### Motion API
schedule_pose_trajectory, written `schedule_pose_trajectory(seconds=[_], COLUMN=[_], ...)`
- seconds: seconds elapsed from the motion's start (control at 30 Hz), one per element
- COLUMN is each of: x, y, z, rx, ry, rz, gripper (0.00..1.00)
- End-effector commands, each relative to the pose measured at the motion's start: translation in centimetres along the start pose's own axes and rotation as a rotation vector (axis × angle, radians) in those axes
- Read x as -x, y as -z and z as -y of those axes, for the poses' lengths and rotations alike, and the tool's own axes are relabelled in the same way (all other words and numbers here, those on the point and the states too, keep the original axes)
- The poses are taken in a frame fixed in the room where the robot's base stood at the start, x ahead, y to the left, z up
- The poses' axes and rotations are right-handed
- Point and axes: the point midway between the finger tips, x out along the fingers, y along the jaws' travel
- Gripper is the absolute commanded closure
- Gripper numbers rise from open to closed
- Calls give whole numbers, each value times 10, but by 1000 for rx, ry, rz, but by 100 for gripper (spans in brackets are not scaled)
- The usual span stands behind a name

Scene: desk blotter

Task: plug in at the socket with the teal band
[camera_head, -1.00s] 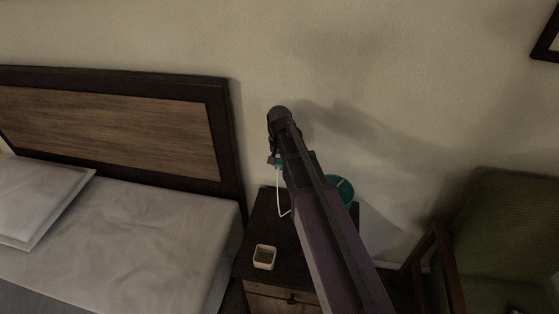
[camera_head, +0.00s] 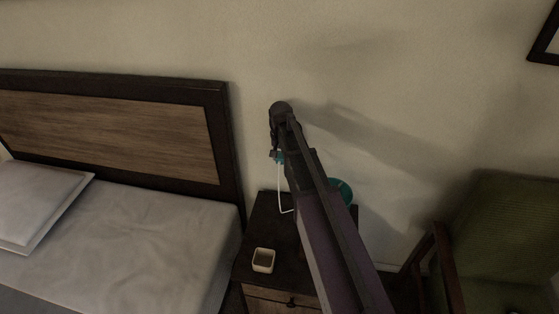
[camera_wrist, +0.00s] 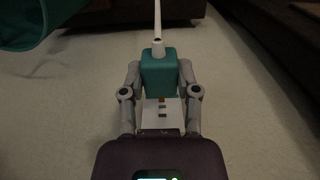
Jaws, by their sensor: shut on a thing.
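A teal plug (camera_wrist: 158,72) with a white cable (camera_wrist: 157,20) is held between the two grey fingers of my gripper (camera_wrist: 159,78) in the wrist view. A pale piece lies just below the plug between the fingers; I cannot tell what it is. In the head view the plug is a small teal spot (camera_head: 279,158) under the end of my arm, close to the wall above the nightstand. Its white cable (camera_head: 280,190) hangs down to the nightstand top. No socket with a teal band can be made out; my arm covers part of the wall there.
A dark nightstand (camera_head: 262,225) bears a small cream square cup (camera_head: 263,260). A round teal object (camera_head: 343,190) shows behind my arm. A bed (camera_head: 140,225) with a wooden headboard (camera_head: 110,130) is at left, a green armchair (camera_head: 500,225) at right.

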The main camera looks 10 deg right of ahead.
Motion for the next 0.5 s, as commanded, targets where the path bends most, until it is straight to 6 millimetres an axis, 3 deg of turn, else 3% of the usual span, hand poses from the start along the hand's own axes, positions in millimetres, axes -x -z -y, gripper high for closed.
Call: schedule_pose_trajectory(seconds=[0.5], x=[0], y=[13], z=[-1], rx=[-2], ry=[0], rz=[0], gripper=[100])
